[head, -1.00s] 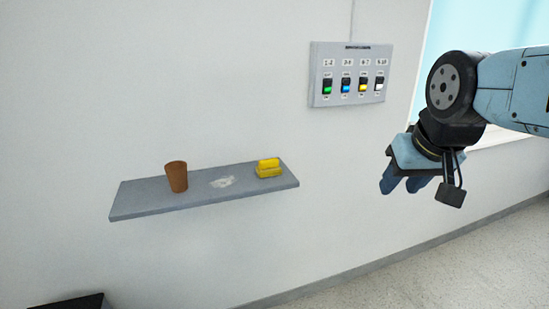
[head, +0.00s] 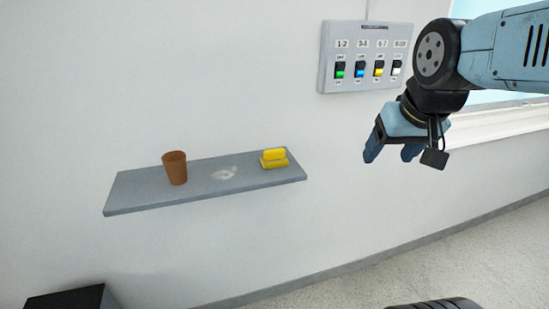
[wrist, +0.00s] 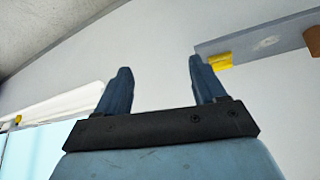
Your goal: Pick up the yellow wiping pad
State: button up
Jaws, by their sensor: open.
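The yellow wiping pad (head: 273,159) sits on the right part of a grey wall shelf (head: 135,192). It looks like a yellow block with a grip on top. My gripper (head: 394,155) is to the right of the shelf, apart from the pad, with its fingers pointing down and nothing between them. In the wrist view my gripper (wrist: 158,78) shows two blue fingers spread apart. The pad (wrist: 220,61) shows there just beyond the right fingertip, partly hidden by it.
A brown cup (head: 175,168) stands on the shelf's left part. A pale smudge (head: 224,173) lies between cup and pad. A switch panel (head: 366,57) is on the wall above right. A dark box (head: 65,299) is at lower left. Open air lies between gripper and shelf.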

jog(key=o, duration=0.5)
jog(key=shift+n+y, duration=0.4)
jog(key=shift+n, duration=0.3)
jog(key=w+a, duration=0.2)
jog(key=w, duration=0.2)
jog(key=w+a, duration=0.2)
jog(key=w, duration=0.2)
jog(key=w+a+f, duration=0.1)
jog(key=w+a, duration=0.1)
jog(key=w, duration=0.3)
jog(key=shift+a, duration=0.25)
jog(key=n, duration=0.2)
send_near(274, 150)
jog(key=shift+y, duration=0.3)
jog(key=x, duration=0.6)
jog(key=shift+s+d+f, duration=0.3)
jog(key=shift+d, duration=0.05)
jog(key=shift+w+x, duration=0.15)
jog(key=shift+x, duration=1.35)
jog(key=shift+w+x, duration=0.15)
jog(key=shift+x, duration=1.3)
